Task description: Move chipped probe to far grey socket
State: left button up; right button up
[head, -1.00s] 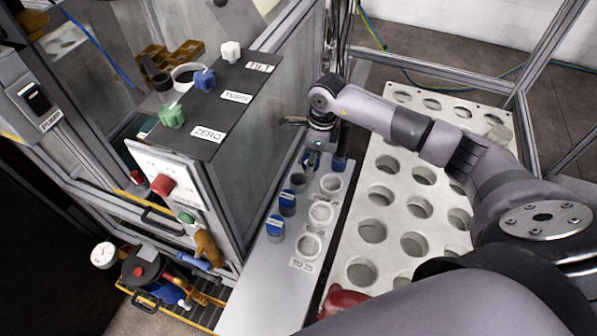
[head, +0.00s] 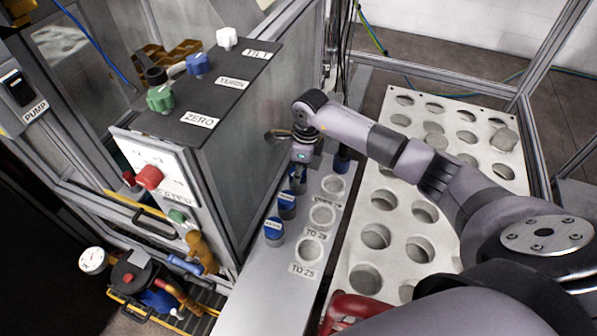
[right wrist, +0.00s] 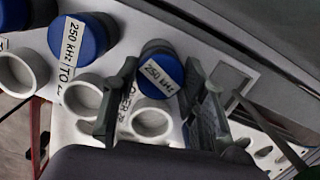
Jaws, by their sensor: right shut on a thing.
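My right gripper (head: 300,168) is at the far end of the row of blue-capped probes on the grey bench. In the right wrist view its fingers (right wrist: 157,100) stand on both sides of a blue-capped probe (right wrist: 158,72) labelled 250 kHz, shut on it. I cannot tell whether this probe is chipped or lifted. Two other blue-capped probes, the near one (head: 274,231) and the middle one (head: 287,205), stand nearer. Round pale sockets line the bench's right side: near (head: 310,250), middle (head: 322,215) and far (head: 334,187), all seemingly empty. My left gripper is not in view.
Another blue-topped item (head: 342,158) stands beyond the far socket. A dark-topped cabinet (head: 215,95) with knobs borders the bench on the left. A pale rack with round holes (head: 348,262) lies to the right.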

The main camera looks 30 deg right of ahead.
jog(key=shift+f, duration=0.15)
jog(key=o, duration=1.1)
jog(key=shift+c, duration=0.2)
notch_tip(320, 180, up, 12)
jog(key=d, duration=0.1)
jog(key=shift+s+r+b, duration=0.2)
jog(key=shift+s+b, duration=0.25)
jog(key=shift+d, duration=0.1)
